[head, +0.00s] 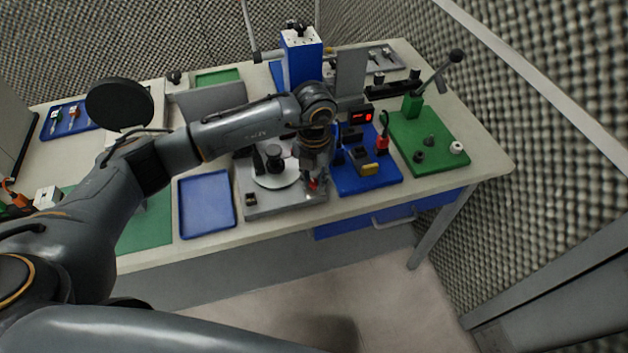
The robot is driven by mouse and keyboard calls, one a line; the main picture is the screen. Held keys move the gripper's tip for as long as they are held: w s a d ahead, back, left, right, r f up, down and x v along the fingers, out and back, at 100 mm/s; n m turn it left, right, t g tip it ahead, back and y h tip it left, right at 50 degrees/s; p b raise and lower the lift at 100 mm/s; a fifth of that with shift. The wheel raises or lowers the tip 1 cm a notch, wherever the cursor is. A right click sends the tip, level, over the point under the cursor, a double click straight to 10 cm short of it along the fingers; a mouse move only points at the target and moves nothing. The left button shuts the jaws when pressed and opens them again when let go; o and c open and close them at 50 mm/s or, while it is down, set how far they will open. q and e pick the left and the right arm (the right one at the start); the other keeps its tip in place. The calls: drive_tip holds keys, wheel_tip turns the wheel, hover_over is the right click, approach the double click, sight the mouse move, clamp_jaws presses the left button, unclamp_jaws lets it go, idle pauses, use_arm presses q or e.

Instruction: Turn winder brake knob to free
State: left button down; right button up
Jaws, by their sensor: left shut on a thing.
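The winder is a grey base plate (290,204) near the front edge of the bench, with a pale round disc (277,181) and a dark spindle (273,156) on it. My left arm reaches across from the left and bends down at the winder's right side. My left gripper (314,182) points down at the plate's right front part and is shut on a small knob there. A bit of red shows at its fingertips. The knob is mostly hidden by the fingers, so its turn position cannot be seen. My right gripper is not in view.
A blue board (372,187) with a red-digit display (361,117) stands close right of the gripper. Further right is a green board (446,160) with a lever (438,72). An empty blue tray (206,205) lies left of the winder. A blue box (301,60) stands behind.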

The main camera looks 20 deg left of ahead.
sight(314, 181)
use_arm(q)
drive_tip(key=shift+n+b, duration=0.55)
drive_tip(key=shift+n, duration=1.75)
drive_tip(key=c, duration=1.1)
unclamp_jaws()
drive_tip(key=shift+r, duration=0.1)
wheel_tip(314, 181, up, 12)
drive_tip(key=shift+f, duration=0.1)
